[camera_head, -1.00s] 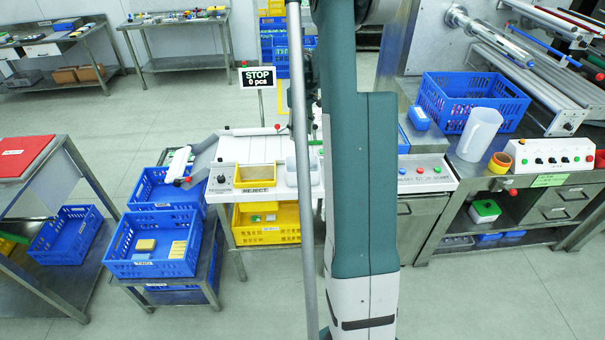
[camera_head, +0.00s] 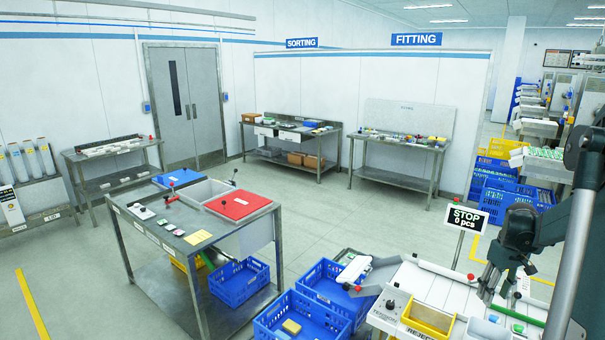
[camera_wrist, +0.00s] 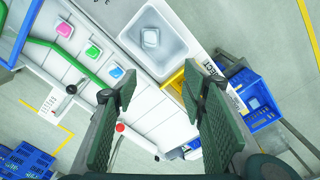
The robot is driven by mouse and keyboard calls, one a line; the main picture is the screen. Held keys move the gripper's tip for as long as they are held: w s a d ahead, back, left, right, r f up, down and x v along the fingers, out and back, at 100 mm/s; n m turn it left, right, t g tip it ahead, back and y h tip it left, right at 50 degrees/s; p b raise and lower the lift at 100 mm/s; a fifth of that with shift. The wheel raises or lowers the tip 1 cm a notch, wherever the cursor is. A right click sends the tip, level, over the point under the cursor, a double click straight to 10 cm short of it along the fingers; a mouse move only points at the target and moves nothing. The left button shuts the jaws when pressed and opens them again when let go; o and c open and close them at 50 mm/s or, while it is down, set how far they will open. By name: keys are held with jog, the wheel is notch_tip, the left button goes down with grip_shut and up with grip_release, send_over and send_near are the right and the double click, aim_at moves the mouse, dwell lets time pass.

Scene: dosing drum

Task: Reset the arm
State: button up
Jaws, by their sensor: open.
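My gripper (camera_head: 502,290) is at the right of the head view, pointing down over the white conveyor table (camera_head: 440,281). In the wrist view, my gripper (camera_wrist: 160,98) has its two dark ribbed fingers wide apart. Nothing is between them. A white tray (camera_wrist: 187,50) with a pale block (camera_wrist: 150,38) in it lies beyond the fingertips. Pink (camera_wrist: 64,28), green (camera_wrist: 93,51) and blue (camera_wrist: 116,71) pieces sit on the white surface to the left, apart from the fingers.
The STOP sign (camera_head: 465,217) stands on a pole just left of my arm. A yellow bin (camera_head: 428,318) is at the table's front. Blue crates (camera_head: 305,318) stand left of it. A steel bench (camera_head: 150,235) is farther left. Open floor lies behind.

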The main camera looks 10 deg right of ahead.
jog(key=s+a+r+t+b, duration=0.15)
jog(key=a+r, duration=0.25)
jog(key=a, duration=0.6)
jog(key=s+a+r+h+b, duration=0.1)
jog(key=a+r+b, duration=0.15)
jog(key=a, duration=0.65)
jog(key=s+a+r+t+b, duration=0.15)
jog(key=a+r, duration=0.25)
jog(key=a, duration=0.6)
jog(key=s+a+f+t+b, duration=0.2)
jog(key=s+a+f, duration=0.1)
jog(key=s+a, duration=0.6)
jog(key=s+a+f+t+y+b, duration=0.1)
jog(key=s+a+f+b, duration=0.1)
jog(key=s+a, duration=0.7)
jog(key=a, duration=0.5)
jog(key=shift+a+f+t, duration=0.4)
